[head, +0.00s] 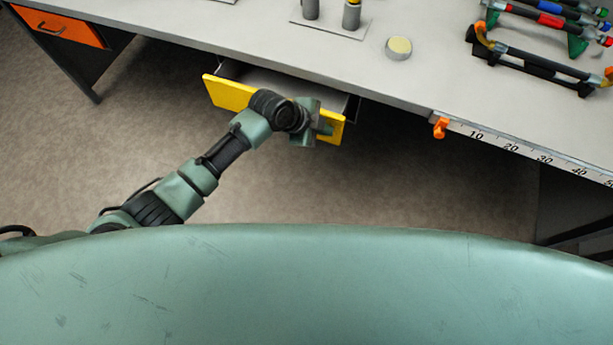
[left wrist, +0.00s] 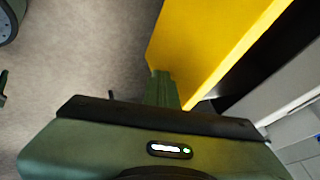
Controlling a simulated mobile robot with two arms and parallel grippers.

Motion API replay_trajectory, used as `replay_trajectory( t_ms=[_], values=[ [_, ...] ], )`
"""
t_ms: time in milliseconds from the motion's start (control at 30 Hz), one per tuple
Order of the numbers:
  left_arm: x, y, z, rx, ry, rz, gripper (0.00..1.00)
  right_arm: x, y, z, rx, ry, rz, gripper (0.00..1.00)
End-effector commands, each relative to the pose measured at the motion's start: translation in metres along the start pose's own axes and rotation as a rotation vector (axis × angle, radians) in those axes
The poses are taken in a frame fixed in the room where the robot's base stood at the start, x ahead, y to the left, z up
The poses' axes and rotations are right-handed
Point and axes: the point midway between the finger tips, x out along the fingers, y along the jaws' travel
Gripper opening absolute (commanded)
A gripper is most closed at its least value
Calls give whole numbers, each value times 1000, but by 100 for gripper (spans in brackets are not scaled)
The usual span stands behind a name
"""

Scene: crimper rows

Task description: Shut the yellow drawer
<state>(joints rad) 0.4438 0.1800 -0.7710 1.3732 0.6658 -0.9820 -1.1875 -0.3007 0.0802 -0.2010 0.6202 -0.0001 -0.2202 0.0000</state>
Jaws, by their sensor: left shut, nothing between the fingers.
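The yellow drawer (head: 228,93) hangs under the bench top and stands partly open, with its inside showing behind the front panel. My left gripper (head: 324,128) is shut and empty at the right part of the drawer's front. My left wrist hides part of the panel and any handle there. In the left wrist view the yellow front (left wrist: 208,42) fills the upper middle, and the shut fingers (left wrist: 163,85) reach close to its face. I cannot tell whether they touch it. My right gripper is not in view.
The grey bench top (head: 300,50) runs above the drawer, with a ruler strip (head: 520,150) and an orange clip (head: 440,128) on its front edge. A round tin (head: 398,48) and several crimpers (head: 540,68) lie on top. An orange drawer (head: 62,27) is at far left. Floor below is clear.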

Motion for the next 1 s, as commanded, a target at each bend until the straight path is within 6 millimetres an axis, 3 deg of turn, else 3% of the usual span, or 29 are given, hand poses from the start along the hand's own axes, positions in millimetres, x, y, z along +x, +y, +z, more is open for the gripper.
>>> replay_trajectory(
  t_ms=[33, 100, 367, 1000],
  values=[
    [10, -8, 2, 1, 1, -4, 0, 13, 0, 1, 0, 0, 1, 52],
    [14, -17, 2, 1, 0, -3, 0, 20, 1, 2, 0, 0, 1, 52],
    [22, -39, 1, 0, 0, -1, 0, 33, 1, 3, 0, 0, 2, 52],
    [21, -40, -2, -1, 0, 1, 0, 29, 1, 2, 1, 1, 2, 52]
  ],
)
